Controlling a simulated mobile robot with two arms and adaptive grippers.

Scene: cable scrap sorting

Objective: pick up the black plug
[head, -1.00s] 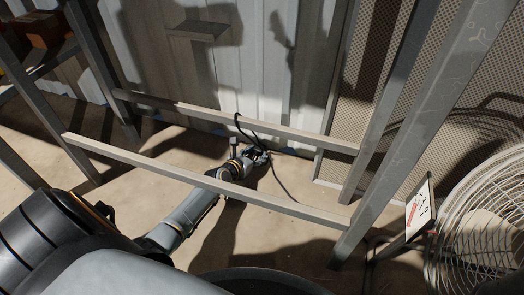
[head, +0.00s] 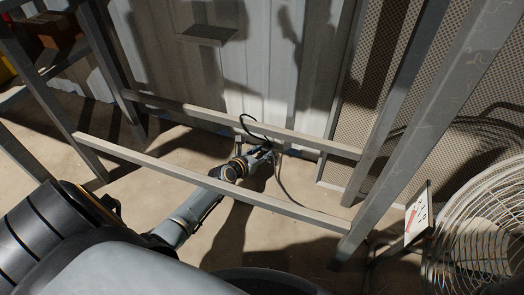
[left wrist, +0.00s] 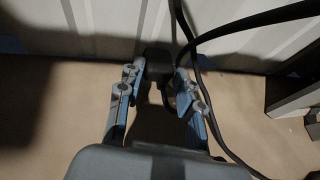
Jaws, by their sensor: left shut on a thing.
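The black plug (left wrist: 158,64) sits between the fingertips of my left gripper in the left wrist view. My left gripper (left wrist: 160,72) is shut on it, near the foot of the pale corrugated wall. In the head view my left gripper (head: 260,156) is low, just above or at the floor, beyond the front rail of the metal frame. The plug is too small and dark to make out there. A black cable (head: 258,134) loops up over the rear rail, and a strand runs down to the floor on the right. My right gripper is not in view.
A wire-caged fan (head: 480,235) stands at the right. A box (head: 58,30) is at the upper left. Concrete floor (head: 160,150) lies between the rails.

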